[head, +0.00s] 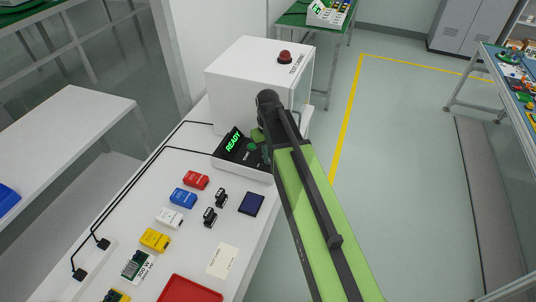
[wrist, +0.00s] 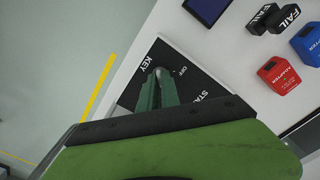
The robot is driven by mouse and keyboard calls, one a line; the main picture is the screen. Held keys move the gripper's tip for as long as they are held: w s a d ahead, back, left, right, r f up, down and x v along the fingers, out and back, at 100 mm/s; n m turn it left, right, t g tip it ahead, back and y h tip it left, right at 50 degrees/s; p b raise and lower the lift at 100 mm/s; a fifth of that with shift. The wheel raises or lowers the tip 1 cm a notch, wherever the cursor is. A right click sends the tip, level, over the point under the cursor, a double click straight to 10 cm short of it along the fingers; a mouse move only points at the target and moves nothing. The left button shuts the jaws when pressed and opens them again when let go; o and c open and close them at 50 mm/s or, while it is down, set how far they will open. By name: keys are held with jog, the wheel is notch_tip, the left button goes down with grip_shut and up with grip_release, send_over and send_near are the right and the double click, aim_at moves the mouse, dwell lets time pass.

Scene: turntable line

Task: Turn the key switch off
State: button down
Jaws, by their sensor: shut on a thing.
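In the wrist view, the dark sloped control panel (wrist: 184,55) carries the labels KEY, OFF and part of a word starting STA. The small grey key switch (wrist: 158,70) shows only its tip beside the OFF label. My gripper (wrist: 157,88) is shut on it, and its green fingers hide most of the switch. In the head view, the panel (head: 230,159) has a lit green READY display (head: 234,141) and a green button (head: 252,146). There my arm covers the panel's right side, so the key switch is hidden.
A white test cabinet (head: 240,80) with a red dome (head: 285,57) stands just behind the panel. Red, blue, white and yellow adapters, two black stamps (head: 215,206) and a dark blue pad (head: 251,204) lie on the white table. A red tray (head: 190,289) is at the front.

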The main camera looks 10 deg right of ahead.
jog(key=n, duration=0.3)
jog(key=shift+n, duration=0.4)
jog(key=n, duration=0.4)
jog(key=shift+n, duration=0.3)
jog(key=n, duration=0.4)
jog(key=shift+n, duration=0.3)
jog(key=shift+s+n, duration=0.1)
jog(key=shift+n, duration=2)
jog(key=c, duration=1.6)
grip_release()
jog(key=shift+o, duration=0.2)
